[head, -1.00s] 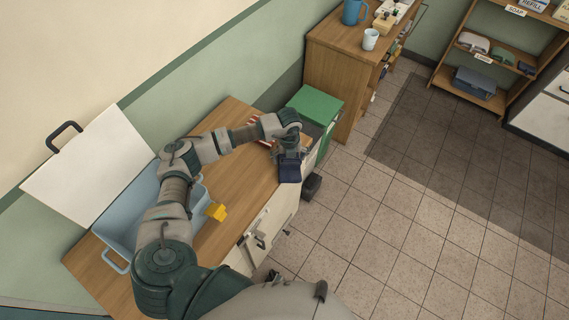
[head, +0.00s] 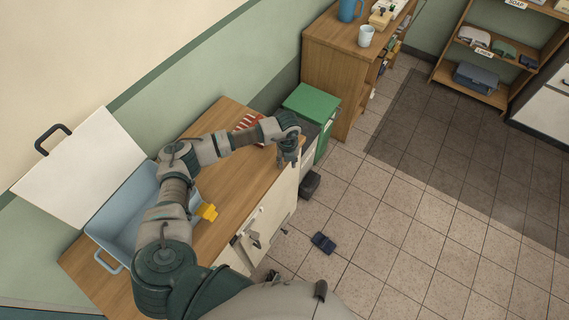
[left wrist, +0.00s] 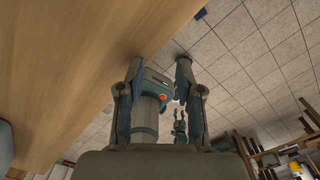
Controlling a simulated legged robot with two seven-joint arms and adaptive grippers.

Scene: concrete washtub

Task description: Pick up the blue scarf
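The blue scarf (head: 323,243) is a small dark-blue folded piece lying on the tiled floor, to the right of the cabinet's front. A small dark-blue patch at the top of the left wrist view (left wrist: 201,14) appears to be it. My left gripper (head: 288,157) is at the counter's right edge, above and apart from the scarf. In the left wrist view its fingers (left wrist: 160,62) are spread with nothing between them. A small claw-like shape farther off in that view may be my right gripper (left wrist: 190,105); its opening is unclear.
The wooden counter (head: 235,178) holds a blue tub (head: 125,222), a yellow object (head: 207,212) and a red-and-white striped cloth (head: 247,122). A green-lidded bin (head: 312,103) and dark box (head: 310,184) stand beside it. The floor around the scarf is clear.

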